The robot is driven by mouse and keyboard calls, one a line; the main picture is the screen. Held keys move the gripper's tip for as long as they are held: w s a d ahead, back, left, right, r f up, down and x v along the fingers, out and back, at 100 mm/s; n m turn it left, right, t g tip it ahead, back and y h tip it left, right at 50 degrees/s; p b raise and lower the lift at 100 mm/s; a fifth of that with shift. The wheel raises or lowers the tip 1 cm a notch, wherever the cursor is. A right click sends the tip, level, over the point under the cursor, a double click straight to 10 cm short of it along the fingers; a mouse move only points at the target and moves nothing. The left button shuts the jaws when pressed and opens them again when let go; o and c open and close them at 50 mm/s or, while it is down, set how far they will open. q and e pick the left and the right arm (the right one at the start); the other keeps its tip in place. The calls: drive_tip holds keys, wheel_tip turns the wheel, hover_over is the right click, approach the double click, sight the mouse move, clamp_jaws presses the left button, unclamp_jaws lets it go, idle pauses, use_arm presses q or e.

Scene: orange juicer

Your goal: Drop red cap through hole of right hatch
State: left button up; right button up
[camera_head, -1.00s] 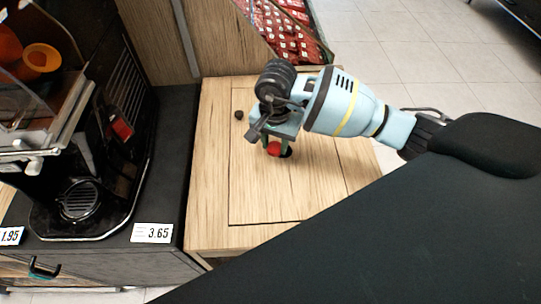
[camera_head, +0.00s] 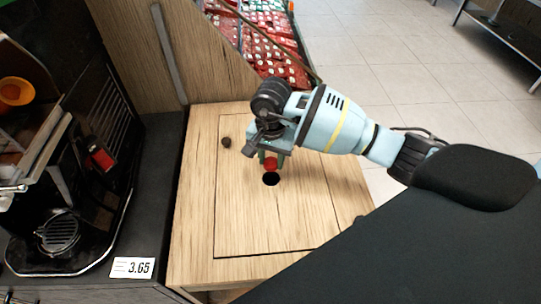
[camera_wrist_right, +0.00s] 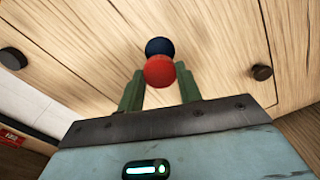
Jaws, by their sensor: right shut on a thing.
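My right gripper (camera_head: 270,158) is shut on the red cap (camera_head: 271,164), which hangs between its fingertips. The cap also shows between the green fingers in the right wrist view (camera_wrist_right: 159,71). Below it is a light wooden hatch (camera_head: 240,215) with a round dark hole (camera_head: 271,179). In the head view the cap is just behind the hole's far edge and the hole is open to view. In the right wrist view the hole (camera_wrist_right: 159,46) shows just beyond the cap, partly covered by it. The cap's exact height over the wood is hard to tell. My left gripper is out of view.
A small dark knob (camera_head: 226,142) sits on the hatch, left of my gripper. A black juicer machine (camera_head: 95,190) stands at the left, with a 3.65 price tag (camera_head: 132,268) before it. A wooden panel (camera_head: 205,60) rises behind, and red-packed goods (camera_head: 270,45) lie beyond.

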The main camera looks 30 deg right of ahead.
wheel_tip(320, 180, down, 2)
drive_tip(key=shift+f+b, duration=0.15)
drive_tip(key=shift+b, duration=0.35)
drive_tip(key=shift+f, duration=0.3)
drive_tip(key=shift+f+b, duration=0.25)
drive_tip(key=shift+b, duration=0.05)
drive_tip(key=shift+f, duration=0.35)
idle(0.4)
drive_tip(key=shift+f+b, duration=0.15)
drive_tip(key=shift+b, duration=0.25)
idle(0.5)
drive_tip(key=o, duration=1.3)
drive_tip(key=shift+o, duration=0.2)
